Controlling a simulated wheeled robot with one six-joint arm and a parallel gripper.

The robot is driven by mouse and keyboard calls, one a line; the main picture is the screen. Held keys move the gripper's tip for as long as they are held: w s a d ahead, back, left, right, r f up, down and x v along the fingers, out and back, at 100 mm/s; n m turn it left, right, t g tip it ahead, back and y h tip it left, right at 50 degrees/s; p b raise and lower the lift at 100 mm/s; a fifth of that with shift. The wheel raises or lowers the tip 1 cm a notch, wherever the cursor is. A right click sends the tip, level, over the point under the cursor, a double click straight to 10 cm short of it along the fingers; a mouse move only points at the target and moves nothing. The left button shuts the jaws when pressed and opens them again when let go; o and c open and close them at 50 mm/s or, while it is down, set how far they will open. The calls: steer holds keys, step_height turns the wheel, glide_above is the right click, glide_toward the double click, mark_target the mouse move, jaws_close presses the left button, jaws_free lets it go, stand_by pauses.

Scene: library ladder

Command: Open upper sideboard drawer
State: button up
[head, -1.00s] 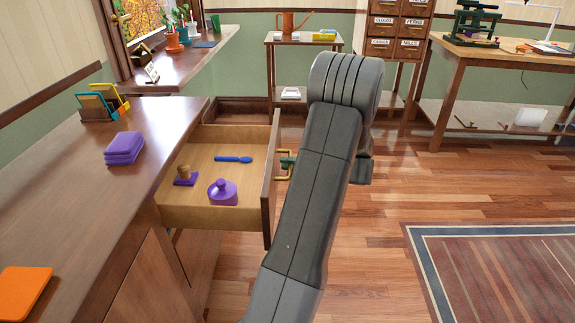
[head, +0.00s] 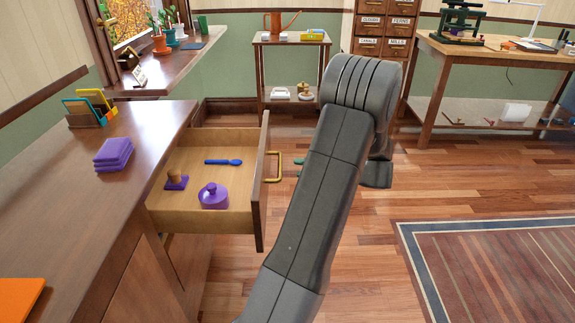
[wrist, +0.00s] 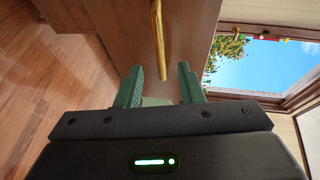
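The upper sideboard drawer (head: 262,190) is pulled out from the sideboard (head: 85,200). Inside it lie a blue spoon (head: 223,162), a purple lidded pot (head: 214,197) and a purple stamp-like piece with a wooden knob (head: 176,180). The drawer's brass handle (head: 272,167) is on its front and also shows in the wrist view (wrist: 158,40). My gripper (wrist: 160,85) has its green fingers apart, with nothing between them. The handle is beyond the fingertips, apart from them. In the head view my arm hides most of the gripper.
Purple folded cloths (head: 113,154), a card holder (head: 90,107) and an orange item (head: 20,298) lie on the sideboard top. A small cart (head: 290,42) and a workbench (head: 490,55) stand at the back. The floor right of my arm is clear up to the rug (head: 490,270).

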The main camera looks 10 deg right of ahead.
mark_target(279, 165)
steer(key=v, duration=0.5)
steer(key=shift+s+d+p, duration=0.15)
steer(key=shift+d+p, duration=0.1)
steer(key=shift+p, duration=0.05)
steer(key=b+x, duration=0.2)
steer(key=x, duration=1.1)
steer(key=shift+a, duration=0.2)
steer(key=shift+w+a, duration=0.25)
steer(key=shift+a, duration=0.1)
steer(key=shift+s, duration=0.1)
